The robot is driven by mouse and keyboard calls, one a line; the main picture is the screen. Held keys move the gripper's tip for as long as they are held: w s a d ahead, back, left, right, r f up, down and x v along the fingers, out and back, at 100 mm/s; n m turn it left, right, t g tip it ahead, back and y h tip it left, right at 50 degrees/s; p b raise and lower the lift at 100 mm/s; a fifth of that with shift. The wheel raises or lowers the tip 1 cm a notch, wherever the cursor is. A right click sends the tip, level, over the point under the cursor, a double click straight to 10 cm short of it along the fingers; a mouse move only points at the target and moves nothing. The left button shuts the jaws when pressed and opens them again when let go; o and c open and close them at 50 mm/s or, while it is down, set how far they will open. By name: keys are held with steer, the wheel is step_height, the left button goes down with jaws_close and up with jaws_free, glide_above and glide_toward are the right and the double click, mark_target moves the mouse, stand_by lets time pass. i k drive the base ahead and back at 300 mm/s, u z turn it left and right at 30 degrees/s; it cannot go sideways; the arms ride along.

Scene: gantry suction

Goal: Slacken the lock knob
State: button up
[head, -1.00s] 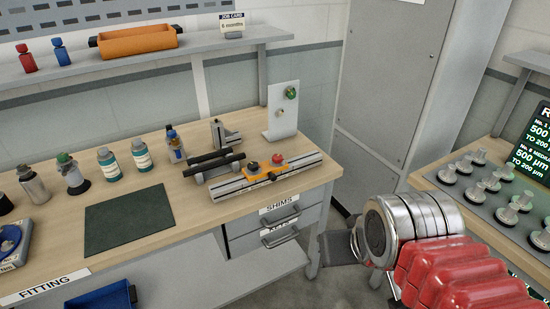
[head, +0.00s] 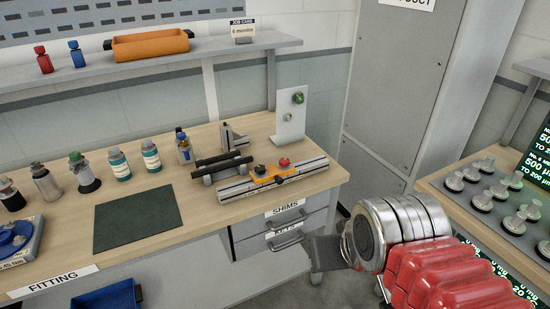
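A metal rail fixture (head: 225,192) lies on the wooden bench, with an orange slider (head: 273,178) on it. A dark knob (head: 259,169) and a red knob (head: 284,163) stand on the slider; I cannot tell which is the lock knob. My gripper (head: 328,252) is at the lower right, in front of the bench's right end and well apart from the fixture. Only a dark part of it shows beyond my wrist, and its fingers cannot be made out.
Black bars (head: 222,165) lie just behind the rail. An upright white plate (head: 291,128) with a green knob stands behind it to the right. Bottles (head: 120,163) and a dark green mat (head: 136,219) are to the left. A second bench with metal suction cups (head: 483,168) is at right.

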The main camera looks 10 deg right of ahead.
mark_target(284, 163)
steer(key=i, duration=1)
steer(key=u, duration=0.05)
